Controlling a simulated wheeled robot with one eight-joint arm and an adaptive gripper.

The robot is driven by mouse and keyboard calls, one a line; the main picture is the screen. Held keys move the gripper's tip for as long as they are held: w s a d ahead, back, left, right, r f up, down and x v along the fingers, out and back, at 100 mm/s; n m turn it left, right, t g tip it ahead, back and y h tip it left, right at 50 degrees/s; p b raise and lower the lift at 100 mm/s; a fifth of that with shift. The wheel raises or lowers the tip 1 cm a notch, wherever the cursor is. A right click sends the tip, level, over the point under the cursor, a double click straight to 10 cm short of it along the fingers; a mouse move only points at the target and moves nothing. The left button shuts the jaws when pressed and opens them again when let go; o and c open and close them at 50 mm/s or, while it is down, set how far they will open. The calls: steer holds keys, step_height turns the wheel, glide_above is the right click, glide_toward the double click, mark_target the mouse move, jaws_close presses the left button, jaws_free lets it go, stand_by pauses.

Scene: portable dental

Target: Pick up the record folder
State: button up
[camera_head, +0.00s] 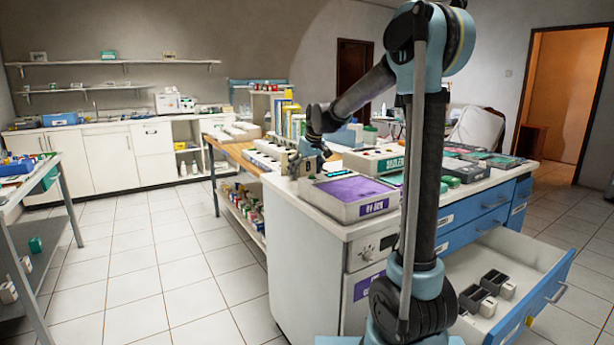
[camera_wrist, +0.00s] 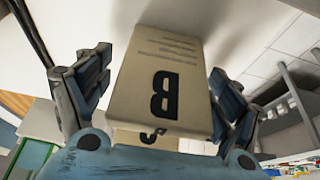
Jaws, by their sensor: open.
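A beige, folder-like block marked with a large black B (camera_wrist: 160,60) and faint lines of text fills the middle of the wrist view. It looks like the record folder, though I cannot read a full label. My gripper (camera_wrist: 158,78) is open, with one finger on each side of the block and gaps visible between. A second pale piece with a dark letter (camera_wrist: 145,138) shows just below it, partly hidden by my gripper. In the head view my gripper (camera_head: 308,158) is low over the left end of the white counter, where the folder is hard to make out.
A grey tray with a purple top (camera_head: 350,192) stands close to my gripper on the counter. A row of pale boxes (camera_head: 268,154) lies to its left and upright colored books (camera_head: 290,120) stand behind. A drawer (camera_head: 535,275) is open at the lower right.

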steer(key=c, duration=1.2)
steer(key=shift+o, duration=0.2)
steer(key=shift+r, duration=0.1)
